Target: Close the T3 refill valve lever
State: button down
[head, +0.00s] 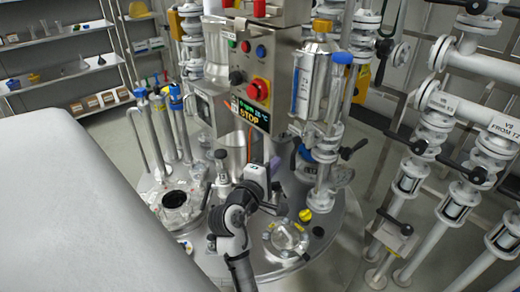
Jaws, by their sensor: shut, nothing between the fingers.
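I cannot read a T3 label, so I cannot tell which lever is the T3 refill valve's. A blue lever handle (342,57) tops the valve beside the steel cylinder (312,85), which has a blue and white label. A black lever (355,149) sticks out lower on that pipe stack. More blue handles (139,93) top the thin pipes on the left. My arm reaches up from the bottom over the reactor lid. My gripper (275,172) is shut and empty near the middle of the lid, below the control box and left of the black lever; its fingertips are small and partly hidden.
The control box (268,80) with a red button and a STOP display hangs over the lid. A round glass port (285,238) and an open port (175,200) are on the lid. White valved pipes (490,120) crowd the right. Shelves (60,50) stand at the back left.

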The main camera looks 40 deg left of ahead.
jog(key=shift+w+d+r, duration=0.1)
jog(key=shift+w+d, duration=0.35)
jog(key=shift+d, duration=0.4)
